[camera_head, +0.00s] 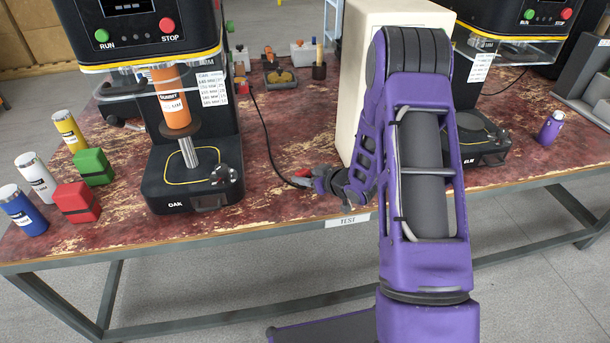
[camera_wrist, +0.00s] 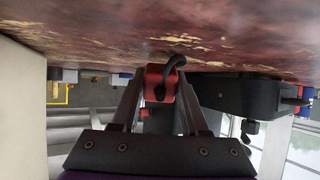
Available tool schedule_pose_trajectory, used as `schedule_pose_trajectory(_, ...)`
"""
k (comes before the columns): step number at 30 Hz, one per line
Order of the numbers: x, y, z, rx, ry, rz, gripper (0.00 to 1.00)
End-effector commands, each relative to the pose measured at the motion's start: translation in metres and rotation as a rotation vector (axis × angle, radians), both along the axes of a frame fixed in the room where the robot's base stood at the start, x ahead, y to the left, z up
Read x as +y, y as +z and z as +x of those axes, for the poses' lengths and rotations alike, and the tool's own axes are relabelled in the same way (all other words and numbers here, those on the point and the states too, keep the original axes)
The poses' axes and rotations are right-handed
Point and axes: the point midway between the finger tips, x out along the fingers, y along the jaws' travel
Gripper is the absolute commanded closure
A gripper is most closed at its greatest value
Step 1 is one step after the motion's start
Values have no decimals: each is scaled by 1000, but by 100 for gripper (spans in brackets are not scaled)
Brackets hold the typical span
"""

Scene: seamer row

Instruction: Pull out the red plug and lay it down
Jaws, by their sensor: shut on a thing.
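The red plug (camera_head: 302,173) is near the front of the worn red table (camera_head: 270,205), left of the tall cream box (camera_head: 355,110). My gripper (camera_head: 312,178) is shut on the plug. In the wrist view, which is upside down, the red plug (camera_wrist: 156,80) sits between the two fingers. A black cable (camera_wrist: 173,66) curves from it. In the head view the cable (camera_head: 268,140) runs back across the table. The plug is close to the tabletop; I cannot tell whether it touches. No socket shows around it.
The OAK seamer (camera_head: 190,180), with an orange can (camera_head: 172,100), stands to the left. Another seamer (camera_head: 478,140) stands behind my arm at right. Red (camera_head: 76,203) and green (camera_head: 93,167) blocks and several cans crowd the left end. Bare table lies between the OAK seamer and my gripper.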

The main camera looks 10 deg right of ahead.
Motion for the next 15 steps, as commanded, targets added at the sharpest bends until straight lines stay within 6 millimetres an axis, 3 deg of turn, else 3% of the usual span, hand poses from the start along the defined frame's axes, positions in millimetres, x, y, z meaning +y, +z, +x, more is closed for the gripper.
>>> schedule_pose_trajectory(3,0,1,0,0,0,0,100)
schedule_pose_trajectory(4,0,1,0,0,0,0,52)
schedule_pose_trajectory(9,0,1,0,0,0,0,22)
schedule_pose_trajectory(15,0,1,0,0,0,0,21)
